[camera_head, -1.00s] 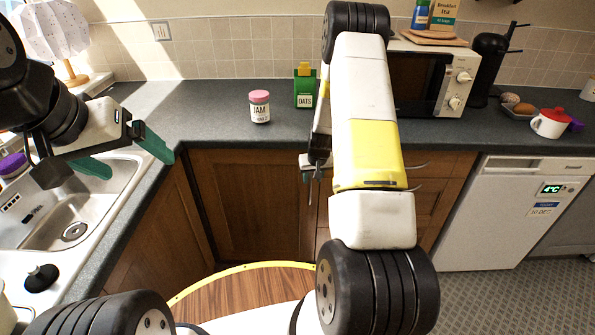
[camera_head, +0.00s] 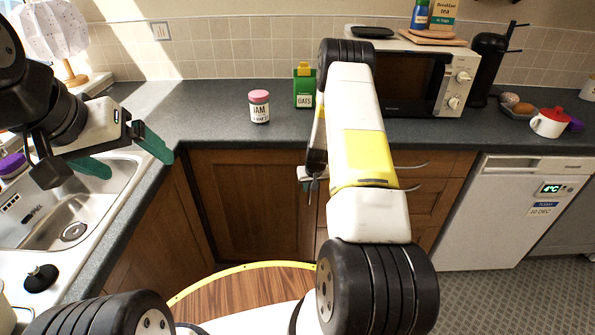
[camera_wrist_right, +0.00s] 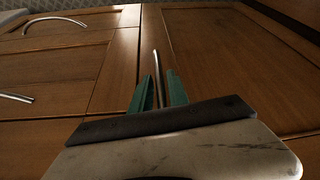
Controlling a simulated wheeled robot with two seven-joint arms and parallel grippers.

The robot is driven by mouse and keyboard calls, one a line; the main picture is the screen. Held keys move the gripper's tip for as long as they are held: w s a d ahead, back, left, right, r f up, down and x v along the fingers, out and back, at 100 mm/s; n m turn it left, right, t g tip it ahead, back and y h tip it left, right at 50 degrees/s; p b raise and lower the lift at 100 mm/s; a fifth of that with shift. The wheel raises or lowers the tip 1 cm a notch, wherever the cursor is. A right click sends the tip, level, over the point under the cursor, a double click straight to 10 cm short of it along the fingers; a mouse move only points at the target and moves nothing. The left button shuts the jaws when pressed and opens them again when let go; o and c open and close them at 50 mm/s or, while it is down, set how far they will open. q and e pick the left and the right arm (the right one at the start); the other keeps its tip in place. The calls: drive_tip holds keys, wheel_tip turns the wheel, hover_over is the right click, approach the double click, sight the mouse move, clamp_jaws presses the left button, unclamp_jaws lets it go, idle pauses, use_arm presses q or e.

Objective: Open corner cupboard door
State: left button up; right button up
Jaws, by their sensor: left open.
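The corner cupboard door (camera_head: 255,205) is a brown panelled wooden door under the counter, and it looks closed. Its upright metal bar handle (camera_wrist_right: 156,65) shows in the right wrist view. My right gripper (camera_wrist_right: 160,90) is at the handle, with its green fingers close together on either side of the bar. Whether both fingers press on the bar is not clear. In the head view my right gripper (camera_head: 312,178) is small and partly hidden by my arm, at the door's right edge. My left gripper (camera_head: 132,155) is open and empty over the sink's right edge.
A jam jar (camera_head: 259,106) and a green oats carton (camera_head: 305,88) stand on the counter (camera_head: 215,118) above the door. Drawers with curved handles (camera_head: 411,167) lie right of the door, then a white appliance (camera_head: 508,215). The sink (camera_head: 70,205) is at left.

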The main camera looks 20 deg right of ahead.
clamp_jaws()
idle(1.1)
